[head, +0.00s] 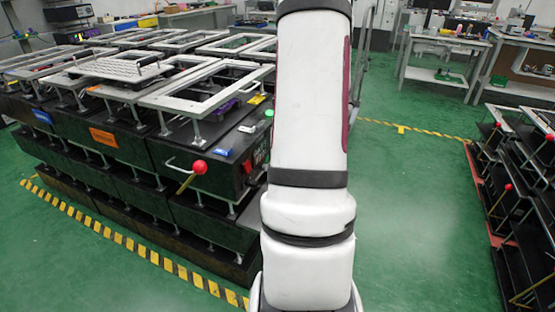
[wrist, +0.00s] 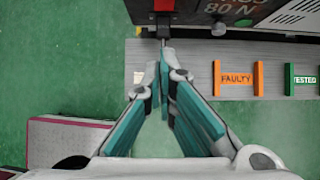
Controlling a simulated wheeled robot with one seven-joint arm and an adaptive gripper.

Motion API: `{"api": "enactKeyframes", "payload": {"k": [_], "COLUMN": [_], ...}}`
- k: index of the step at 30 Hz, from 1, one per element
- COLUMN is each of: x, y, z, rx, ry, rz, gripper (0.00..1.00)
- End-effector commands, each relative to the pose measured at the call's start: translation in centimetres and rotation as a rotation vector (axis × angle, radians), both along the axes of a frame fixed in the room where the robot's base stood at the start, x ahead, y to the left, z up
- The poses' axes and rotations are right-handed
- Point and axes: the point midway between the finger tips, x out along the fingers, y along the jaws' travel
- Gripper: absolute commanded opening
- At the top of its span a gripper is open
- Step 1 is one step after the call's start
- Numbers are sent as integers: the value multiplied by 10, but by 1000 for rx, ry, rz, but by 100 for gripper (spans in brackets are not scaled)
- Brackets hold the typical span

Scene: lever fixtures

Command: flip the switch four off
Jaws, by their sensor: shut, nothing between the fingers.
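In the wrist view my gripper (wrist: 166,67) is shut and empty, its teal-padded fingers meeting at the tips. Just ahead of the tips is a small red part (wrist: 164,5) with a dark piece and a thin metal stem below it, on the edge of a dark panel (wrist: 270,12). The tips are very close to the stem; I cannot tell whether they touch. This may be a switch, but I cannot read its number or its position. In the head view a red switch-like part (head: 248,166) shows on the fixture's side. My arm hides the gripper there.
The wrist view shows a grey shelf (wrist: 300,60) with an orange "FAULTY" holder (wrist: 237,79) and a green "TESTED" holder (wrist: 303,79). The head view shows a red-knobbed lever (head: 199,167) on the left fixture and a rack (head: 515,185) at right. Green floor between them is clear.

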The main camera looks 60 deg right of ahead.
Motion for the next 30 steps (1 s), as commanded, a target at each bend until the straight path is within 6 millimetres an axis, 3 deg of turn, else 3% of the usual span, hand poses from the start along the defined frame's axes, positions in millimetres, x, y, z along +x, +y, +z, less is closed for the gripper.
{"api": "enactKeyframes", "payload": {"k": [11, 19, 30], "x": [42, 74, 80], "y": [4, 7, 7], "z": [-64, -67, -67], "rx": [2, 0, 0], "ry": [0, -1, -1], "rz": [2, 2, 1], "gripper": [0, 0, 0]}}
